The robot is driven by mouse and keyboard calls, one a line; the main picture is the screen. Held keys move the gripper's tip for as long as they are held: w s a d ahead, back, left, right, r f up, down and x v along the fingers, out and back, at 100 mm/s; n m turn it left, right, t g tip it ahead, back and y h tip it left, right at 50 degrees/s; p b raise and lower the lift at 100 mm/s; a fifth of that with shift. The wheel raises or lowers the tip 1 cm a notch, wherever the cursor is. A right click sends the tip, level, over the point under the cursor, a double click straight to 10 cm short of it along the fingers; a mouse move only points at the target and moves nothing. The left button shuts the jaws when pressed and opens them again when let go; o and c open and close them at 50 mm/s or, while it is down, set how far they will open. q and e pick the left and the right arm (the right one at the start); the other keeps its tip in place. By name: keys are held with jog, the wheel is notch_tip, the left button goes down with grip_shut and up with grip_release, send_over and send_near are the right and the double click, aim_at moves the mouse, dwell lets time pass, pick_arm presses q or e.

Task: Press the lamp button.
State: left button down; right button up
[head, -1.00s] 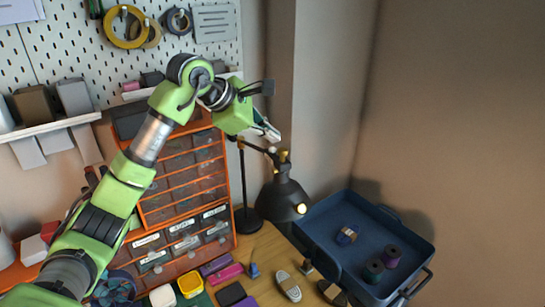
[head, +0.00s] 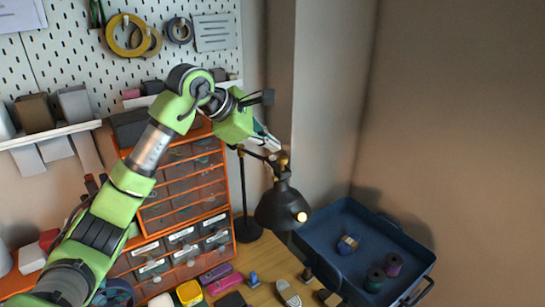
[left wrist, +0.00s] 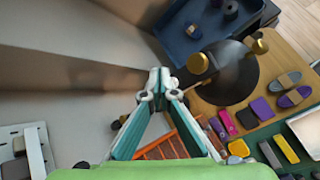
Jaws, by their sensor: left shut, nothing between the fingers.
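The black desk lamp (head: 282,204) stands on its round base beside the drawer cabinet, with its shade tilted down and a bright bulb at the mouth. Brass-coloured fittings (head: 283,160) sit at the top of the shade. In the left wrist view the dark shade (left wrist: 230,74) lies right of the fingers, with a round brass knob (left wrist: 197,63) close to the fingertips. I cannot tell which brass part is the button. My left gripper (head: 276,146) is shut and empty, just above and left of the lamp's top; I see no clear contact. My right gripper is not in view.
The orange drawer cabinet (head: 228,190) stands behind my left arm. A blue tray (head: 327,222) with several spools is right of the lamp. Small coloured items lie on the wooden desk (head: 262,262) in front. The wall corner is close behind the lamp.

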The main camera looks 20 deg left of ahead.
aim_at(270, 157)
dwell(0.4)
pick_arm(q)
jog(key=shift+f+b, duration=0.3)
jog(key=shift+f, duration=0.15)
jog(key=shift+f+b, duration=0.3)
jog(key=shift+f, duration=0.1)
dwell(0.5)
jog(key=shift+r, duration=0.15)
jog(key=shift+r+p, duration=0.6)
jog(key=shift+r, duration=0.05)
jog(key=shift+r+p, duration=1.9)
jog(key=shift+r, duration=0.7)
jog(key=shift+f, duration=0.15)
